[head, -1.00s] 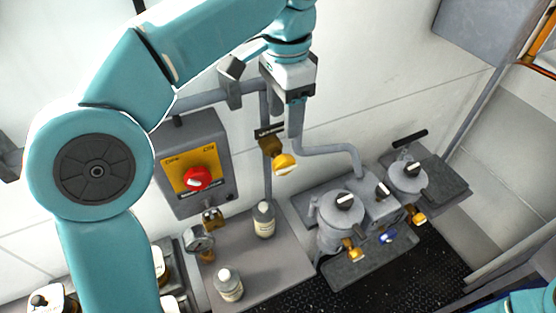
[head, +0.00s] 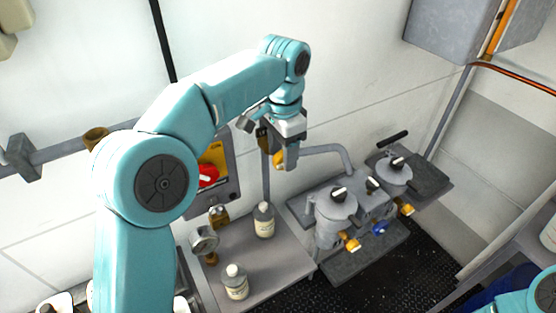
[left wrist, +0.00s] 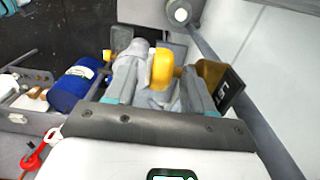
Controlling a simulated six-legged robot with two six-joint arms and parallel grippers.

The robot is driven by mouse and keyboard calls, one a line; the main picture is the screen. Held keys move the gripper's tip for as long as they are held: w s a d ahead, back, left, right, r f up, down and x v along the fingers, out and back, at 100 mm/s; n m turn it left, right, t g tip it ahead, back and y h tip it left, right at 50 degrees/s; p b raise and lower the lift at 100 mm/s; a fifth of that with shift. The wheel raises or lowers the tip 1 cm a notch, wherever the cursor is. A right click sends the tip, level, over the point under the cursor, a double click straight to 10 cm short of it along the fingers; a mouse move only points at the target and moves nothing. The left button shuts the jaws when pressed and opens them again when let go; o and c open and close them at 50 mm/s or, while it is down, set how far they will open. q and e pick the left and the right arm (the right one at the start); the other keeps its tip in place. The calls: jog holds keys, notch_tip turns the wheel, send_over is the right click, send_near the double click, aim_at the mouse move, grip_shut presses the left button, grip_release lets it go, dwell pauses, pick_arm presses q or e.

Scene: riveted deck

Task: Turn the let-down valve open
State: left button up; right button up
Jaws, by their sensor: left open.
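The let-down valve is on the vertical pipe by the white wall. Its yellow handle (head: 279,159) is partly hidden behind my left gripper (head: 290,155) in the head view. In the left wrist view the yellow handle (left wrist: 162,68) shows between the two spread fingers of my left gripper (left wrist: 157,82), with the brass valve body (left wrist: 209,72) and a black label plate (left wrist: 230,90) just right of them. The fingers are open. I cannot tell whether they touch the handle. My right gripper is out of view.
A control box with a red knob (head: 207,176) hangs left of the pipe. Lidded grey pots (head: 336,205) with yellow taps stand to the right. A blue cylinder (left wrist: 77,85) shows in the left wrist view.

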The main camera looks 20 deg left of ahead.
pick_arm(q)
jog(key=shift+w+d+f, duration=0.1)
jog(key=shift+w+f, duration=0.25)
jog(key=shift+f, duration=0.3)
jog(key=shift+s+r, duration=0.25)
jog(key=shift+s, duration=0.45)
jog(key=shift+w+f, duration=0.15)
jog(key=shift+w, duration=0.25)
jog(key=c, duration=0.3)
jog(key=shift+w+f, duration=0.1)
jog(key=shift+w, duration=0.2)
jog(key=c, duration=0.5)
jog(key=shift+s+d, duration=0.1)
jog(key=shift+s, duration=0.05)
jog(key=shift+c, duration=0.8)
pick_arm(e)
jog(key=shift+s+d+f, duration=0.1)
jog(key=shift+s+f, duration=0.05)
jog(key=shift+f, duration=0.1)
